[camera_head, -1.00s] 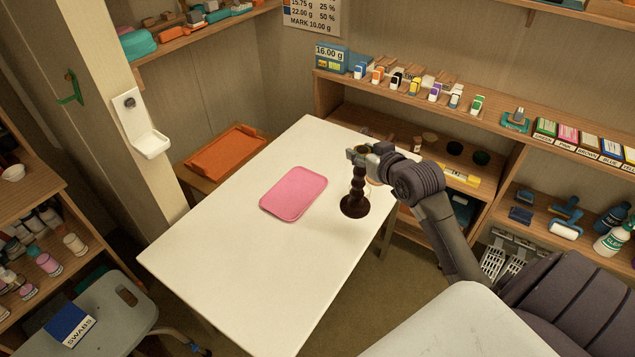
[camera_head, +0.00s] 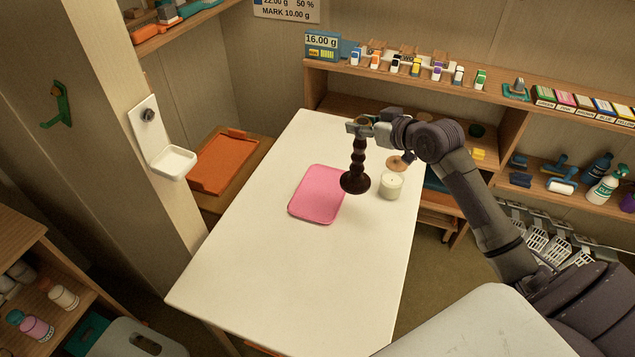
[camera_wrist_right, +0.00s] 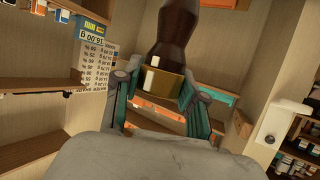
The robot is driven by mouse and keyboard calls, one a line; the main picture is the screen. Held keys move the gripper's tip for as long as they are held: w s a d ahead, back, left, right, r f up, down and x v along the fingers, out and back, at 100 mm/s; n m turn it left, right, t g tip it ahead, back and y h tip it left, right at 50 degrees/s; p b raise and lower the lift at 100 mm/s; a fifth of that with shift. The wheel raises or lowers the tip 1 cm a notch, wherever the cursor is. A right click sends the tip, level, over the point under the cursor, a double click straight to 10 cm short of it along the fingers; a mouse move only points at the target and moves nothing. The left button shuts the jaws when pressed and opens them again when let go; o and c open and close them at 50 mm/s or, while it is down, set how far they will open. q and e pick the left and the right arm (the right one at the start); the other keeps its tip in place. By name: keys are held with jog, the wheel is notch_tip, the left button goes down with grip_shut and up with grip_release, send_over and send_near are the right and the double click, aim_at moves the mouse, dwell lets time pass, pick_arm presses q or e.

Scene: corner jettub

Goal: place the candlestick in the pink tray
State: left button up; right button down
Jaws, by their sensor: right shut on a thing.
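The dark brown turned candlestick (camera_head: 358,165) is upright in the head view, its wide base near the right edge of the pink tray. My right gripper (camera_head: 360,126) is shut on its top, around the brass-coloured cup. In the right wrist view the candlestick (camera_wrist_right: 172,45) shows between the two fingers of the gripper (camera_wrist_right: 160,98). Whether the base is just above the table or touching it is hard to tell. The pink tray (camera_head: 317,194) lies flat and empty on the white table. My left gripper is not in view.
A white candle (camera_head: 391,186) and a small wooden-topped thing (camera_head: 399,162) stand right of the candlestick. The white table (camera_head: 270,280) is bare at the front. An orange tray (camera_head: 224,161) lies on a lower surface to the left. Shelves (camera_head: 420,75) run behind.

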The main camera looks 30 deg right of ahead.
jog(key=w+a+f+p, duration=0.3)
jog(key=w+a+f, duration=0.3)
jog(key=a+f, duration=0.3)
jog(key=shift+w+f, duration=0.2)
jog(key=shift+f, duration=0.6)
jog(key=shift+f, duration=0.15)
jog(key=c, duration=0.7)
grip_release()
jog(key=shift+s, duration=0.1)
jog(key=shift+o, duration=0.2)
jog(key=v, duration=1.2)
jog(key=shift+b, duration=0.35)
